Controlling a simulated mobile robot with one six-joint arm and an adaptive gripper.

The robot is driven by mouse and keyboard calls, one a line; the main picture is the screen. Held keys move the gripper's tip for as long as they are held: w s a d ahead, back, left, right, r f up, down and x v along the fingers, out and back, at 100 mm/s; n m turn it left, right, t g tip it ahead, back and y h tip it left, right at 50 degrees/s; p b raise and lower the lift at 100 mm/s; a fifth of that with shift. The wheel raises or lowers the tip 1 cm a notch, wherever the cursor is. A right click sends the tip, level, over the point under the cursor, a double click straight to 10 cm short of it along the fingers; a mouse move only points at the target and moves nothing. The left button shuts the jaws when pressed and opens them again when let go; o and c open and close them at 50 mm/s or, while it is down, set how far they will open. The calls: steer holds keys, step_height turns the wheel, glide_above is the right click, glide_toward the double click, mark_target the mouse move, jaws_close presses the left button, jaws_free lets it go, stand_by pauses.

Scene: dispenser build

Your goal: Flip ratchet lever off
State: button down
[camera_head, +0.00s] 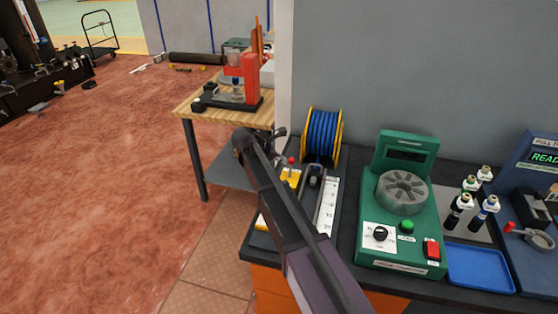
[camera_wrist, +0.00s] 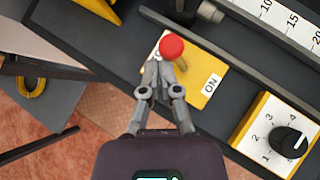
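The ratchet lever's red ball knob (camera_wrist: 171,47) stands over a yellow plate (camera_wrist: 203,88) in the wrist view. The plate's ON label (camera_wrist: 211,84) is at its right end; the label at the other end is mostly hidden behind my gripper and the knob. My gripper (camera_wrist: 160,68) has its fingertips drawn together just below the knob in the picture. Whether the lever's stem is between them or they touch it cannot be told. In the head view the red knob (camera_head: 291,160) shows above the yellow plate (camera_head: 291,176), just right of my arm's wrist, which hides the gripper.
A number dial (camera_wrist: 288,142) on a yellow and white plate and a ruler strip (camera_wrist: 290,22) lie nearby. A blue reel (camera_head: 322,137) stands behind. A green machine (camera_head: 405,220), small bottles (camera_head: 470,205) and a blue tray (camera_head: 480,267) are to the right. Open floor is left.

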steer(key=shift+d+r, duration=0.15)
steer(key=shift+r, duration=0.1)
steer(key=shift+s+r+p, duration=0.1)
steer(key=shift+r+p, duration=0.6)
steer(key=shift+p, duration=0.1)
steer(key=shift+f, duration=0.1)
steer(key=a+f+p+v, duration=0.1)
steer(key=p+v, duration=0.6)
steer(key=v, duration=0.6)
steer(key=shift+a+f, duration=0.25)
steer(key=shift+a, duration=0.1)
